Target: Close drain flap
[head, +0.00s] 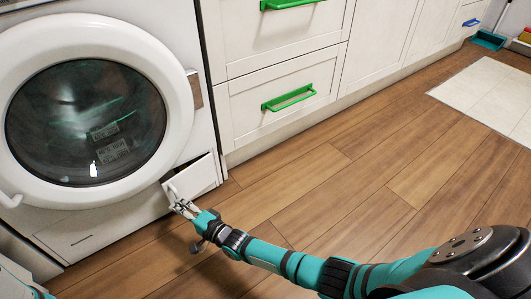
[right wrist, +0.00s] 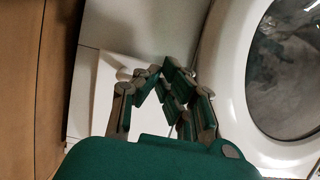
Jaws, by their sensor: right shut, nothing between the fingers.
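The drain flap (head: 203,174) is a small white panel at the washer's lower right corner in the head view. It stands ajar and tilted out from the front, with a dark gap along its upper left side. My right gripper (head: 181,203) is shut and empty, with its fingertips close to the flap's lower left edge. I cannot tell whether they touch it. In the right wrist view the right gripper's fingers (right wrist: 168,82) are bent together in front of white surfaces. My left gripper cannot be made out.
The washer's round door (head: 88,122) is shut, just above the flap. A white cabinet with a green-handled drawer (head: 288,98) stands right of the washer. The wooden floor (head: 330,190) is clear in front. A white mat (head: 490,98) lies far right.

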